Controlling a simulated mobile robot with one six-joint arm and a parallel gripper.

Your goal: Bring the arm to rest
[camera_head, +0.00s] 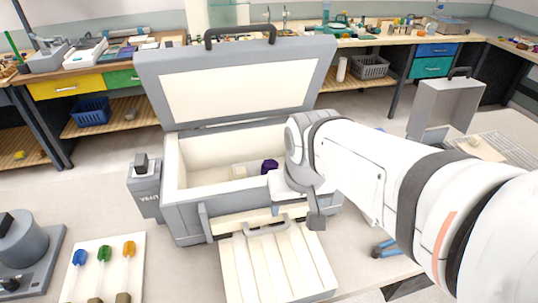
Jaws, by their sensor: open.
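My white arm (360,170) reaches in from the right, with its wrist at the front right of a grey box. My gripper (297,213) points down near the box's front edge, above a slatted cream tray (275,268). It is open and I see nothing between its fingers. Part of it is hidden behind the wrist.
The grey box (185,225) has its lid (238,85) raised, with a purple piece (269,166) and a cream piece inside. A white board with blue, green and orange-topped rods (104,254) lies front left. A smaller open grey case (442,105) stands right. Benches line the back.

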